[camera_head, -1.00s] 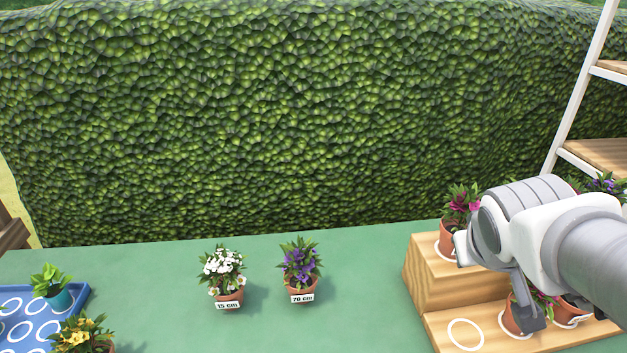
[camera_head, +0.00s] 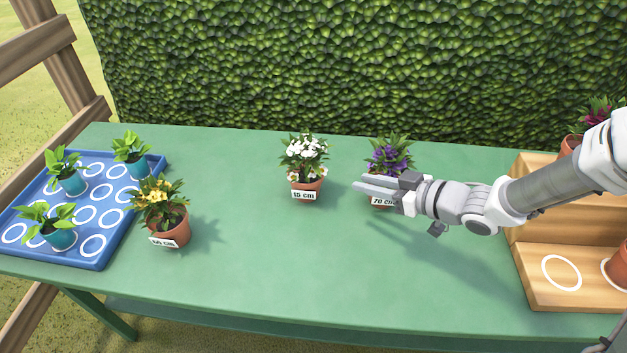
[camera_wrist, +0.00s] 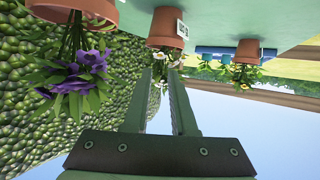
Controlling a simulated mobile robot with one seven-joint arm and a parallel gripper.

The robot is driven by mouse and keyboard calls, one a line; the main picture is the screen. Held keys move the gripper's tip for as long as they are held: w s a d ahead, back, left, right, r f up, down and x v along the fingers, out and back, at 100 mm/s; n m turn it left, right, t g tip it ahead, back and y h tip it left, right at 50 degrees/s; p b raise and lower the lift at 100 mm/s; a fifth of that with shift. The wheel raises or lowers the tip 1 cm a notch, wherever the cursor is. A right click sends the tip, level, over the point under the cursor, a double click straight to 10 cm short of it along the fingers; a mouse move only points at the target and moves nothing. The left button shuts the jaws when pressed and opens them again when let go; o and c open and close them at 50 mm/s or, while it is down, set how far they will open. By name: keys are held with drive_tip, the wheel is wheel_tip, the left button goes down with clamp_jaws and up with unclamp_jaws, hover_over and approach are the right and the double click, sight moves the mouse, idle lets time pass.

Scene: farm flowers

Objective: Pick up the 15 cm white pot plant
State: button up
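The white-flowered plant (camera_head: 304,150) stands upright in a terracotta pot with a "15 cm" label, on the green table in the head view. My gripper (camera_head: 362,186) is to its right, pointing left toward it, apart from the pot. In the wrist view, which is upside down, the white plant's pot (camera_wrist: 167,28) hangs beyond the fingertips (camera_wrist: 161,74). The two fingers are spread with a gap, and nothing is between them. Some white flowers are partly hidden behind the fingers there.
The purple "70 cm" plant (camera_head: 389,155) stands right beside my gripper, its pot partly covered. A yellow "50 cm"-like labelled plant (camera_head: 160,205) is left, beside a blue tray (camera_head: 92,255) with several seedlings. Wooden steps (camera_head: 560,245) stand right. The table's middle front is clear.

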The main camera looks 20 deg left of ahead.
drive_tip(key=b, duration=0.4)
approach(306, 179)
drive_tip(key=a, duration=0.1)
drive_tip(key=w+a, duration=0.1)
drive_tip(key=a, duration=0.2)
drive_tip(key=shift+w+a+r, duration=0.2)
drive_tip(key=shift+w+r, duration=0.05)
drive_tip(key=shift+w, duration=0.15)
drive_tip(key=b+x, duration=0.2)
drive_tip(key=x, duration=0.3)
drive_tip(key=shift+s+b, duration=0.1)
drive_tip(key=shift+b, duration=0.3)
drive_tip(key=shift+a, duration=0.1)
clamp_jaws()
drive_tip(key=shift+r, duration=0.1)
